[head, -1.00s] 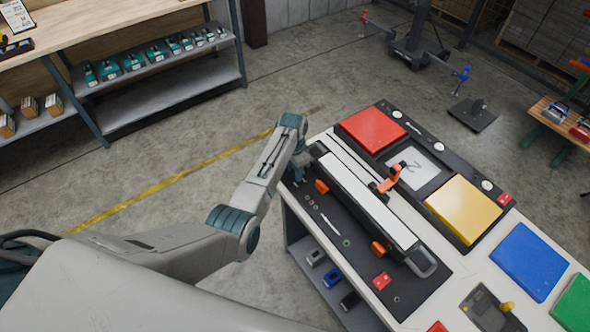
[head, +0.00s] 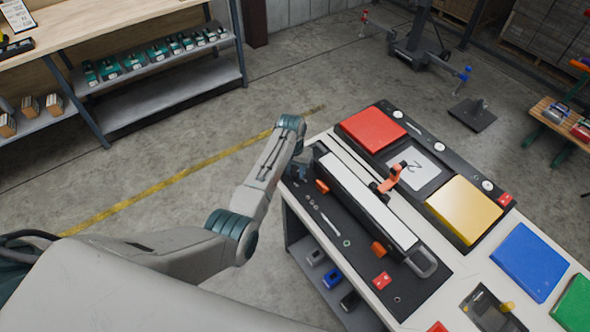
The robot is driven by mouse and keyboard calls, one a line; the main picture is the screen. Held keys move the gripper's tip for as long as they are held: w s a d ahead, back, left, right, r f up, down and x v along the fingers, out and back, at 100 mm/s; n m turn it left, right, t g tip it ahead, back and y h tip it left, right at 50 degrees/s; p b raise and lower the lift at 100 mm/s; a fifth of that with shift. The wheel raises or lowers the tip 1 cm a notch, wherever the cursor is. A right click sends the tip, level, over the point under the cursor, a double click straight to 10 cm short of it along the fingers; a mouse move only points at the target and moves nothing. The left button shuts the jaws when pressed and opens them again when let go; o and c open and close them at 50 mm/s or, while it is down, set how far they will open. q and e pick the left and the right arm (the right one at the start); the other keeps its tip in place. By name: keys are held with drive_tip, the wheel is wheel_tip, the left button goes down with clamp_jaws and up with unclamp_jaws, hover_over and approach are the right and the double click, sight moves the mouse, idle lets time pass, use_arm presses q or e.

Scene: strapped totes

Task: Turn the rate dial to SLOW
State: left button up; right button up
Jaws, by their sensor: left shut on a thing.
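My left gripper (head: 300,173) is at the left end of the long machine (head: 365,197) on the bench, at the bench's near left corner. It is shut on a small part there, which I take to be the rate dial; the fingers and wrist hide it, so its pointer and marks cannot be read. The machine has a white top, a dark body and an orange lever (head: 388,178). My right gripper is out of view.
The bench holds a red pad (head: 372,130), a yellow pad (head: 464,209) and a blue pad (head: 530,261). A shelf unit (head: 165,88) stands at the left; the floor between is clear.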

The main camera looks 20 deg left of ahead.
sight(293, 171)
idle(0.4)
use_arm(q)
drive_tip(key=o, duration=1)
drive_tip(key=shift+c, duration=0.2)
drive_tip(key=shift+r, duration=0.1)
wheel_tip(293, 171, up, 11)
drive_tip(key=b, duration=0.3)
drive_tip(key=shift+a, duration=0.3)
